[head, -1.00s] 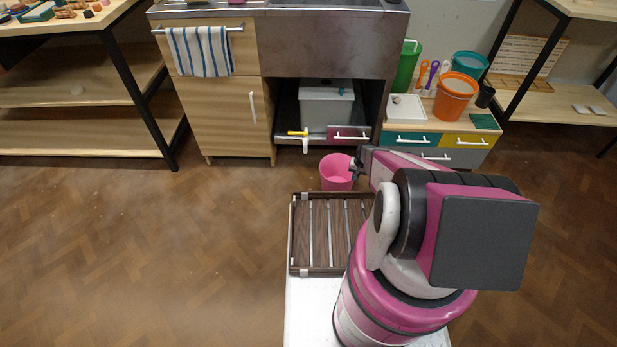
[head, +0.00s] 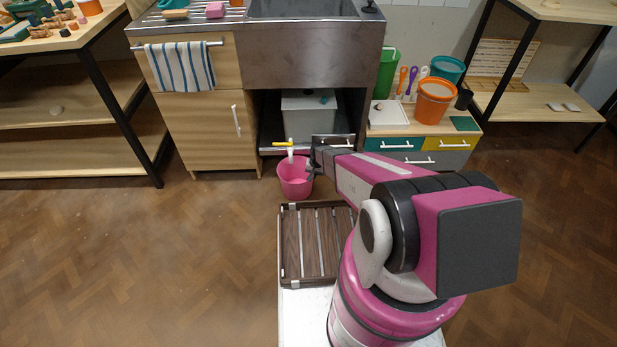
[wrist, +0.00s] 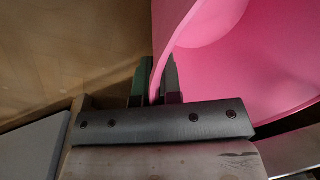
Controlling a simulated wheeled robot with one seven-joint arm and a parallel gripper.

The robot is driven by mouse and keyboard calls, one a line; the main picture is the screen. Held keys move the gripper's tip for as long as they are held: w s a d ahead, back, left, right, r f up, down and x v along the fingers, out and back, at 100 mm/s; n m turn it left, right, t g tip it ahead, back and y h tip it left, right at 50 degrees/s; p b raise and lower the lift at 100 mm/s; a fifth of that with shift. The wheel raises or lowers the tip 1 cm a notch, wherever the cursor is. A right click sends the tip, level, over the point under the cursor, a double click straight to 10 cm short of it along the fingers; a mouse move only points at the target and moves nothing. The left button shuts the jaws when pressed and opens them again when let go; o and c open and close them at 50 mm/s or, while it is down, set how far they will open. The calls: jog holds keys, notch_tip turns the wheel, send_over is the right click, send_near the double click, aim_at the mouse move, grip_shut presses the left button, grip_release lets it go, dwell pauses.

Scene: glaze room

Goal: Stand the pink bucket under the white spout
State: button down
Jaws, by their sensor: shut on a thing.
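The pink bucket (head: 295,180) is upright in front of the sink unit, at or just above the floor; I cannot tell which. My gripper (head: 312,160) is shut on the right side of its rim. In the wrist view the bucket wall (wrist: 250,60) passes between the two fingers of my gripper (wrist: 155,85). The white spout (head: 290,155), with a yellow handle (head: 283,143), points down over the bucket's opening in the head view. The spout does not show in the wrist view.
A slatted wooden tray (head: 318,245) lies on my base. A grey tank (head: 308,115) stands inside the open sink bay. A wooden cabinet door (head: 212,130) is to the left, and a drawer unit (head: 425,148) to the right. The floor at left is clear.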

jog(key=shift+w+a+f, duration=0.25)
jog(key=shift+a+f, duration=0.15)
jog(key=shift+a, duration=0.2)
jog(key=shift+w+a+f, duration=0.25)
jog(key=shift+a+f, duration=0.1)
jog(key=shift+a, duration=0.2)
jog(key=shift+f, duration=0.2)
jog(key=c, duration=1.3)
grip_release()
